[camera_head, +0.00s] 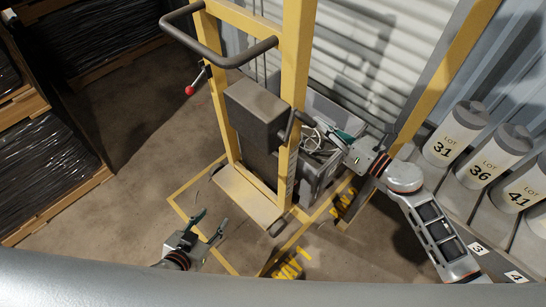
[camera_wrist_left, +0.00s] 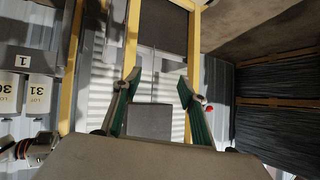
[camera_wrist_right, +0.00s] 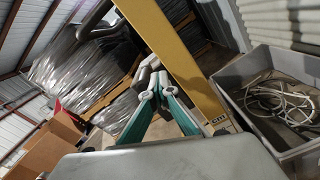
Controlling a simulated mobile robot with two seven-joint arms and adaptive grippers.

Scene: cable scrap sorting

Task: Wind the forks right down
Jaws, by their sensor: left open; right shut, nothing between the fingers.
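The yellow stacker mast (camera_head: 294,95) stands in the middle, with a grey housing (camera_head: 257,112) between its posts. A dark crank handle (camera_head: 297,121) sticks out beside the right post. My right gripper (camera_head: 325,123) is shut and empty, with its fingertips close to the crank's grip. In the right wrist view, a grey bent handle (camera_wrist_right: 150,66) shows just beyond the shut fingertips; contact is unclear. My left gripper (camera_head: 212,224) is open and empty, low in front of the stacker's left side. The forks are hidden behind the mast and a grey bin (camera_head: 331,174).
The bin holds pale cable scrap (camera_head: 318,141). A push bar (camera_head: 219,57) and a red-knobbed lever (camera_head: 190,90) jut from the mast. Lot-numbered cylinders (camera_head: 456,134) stand at the right. Wrapped pallets (camera_head: 45,165) line the left. Floor between the pallets and stacker is clear.

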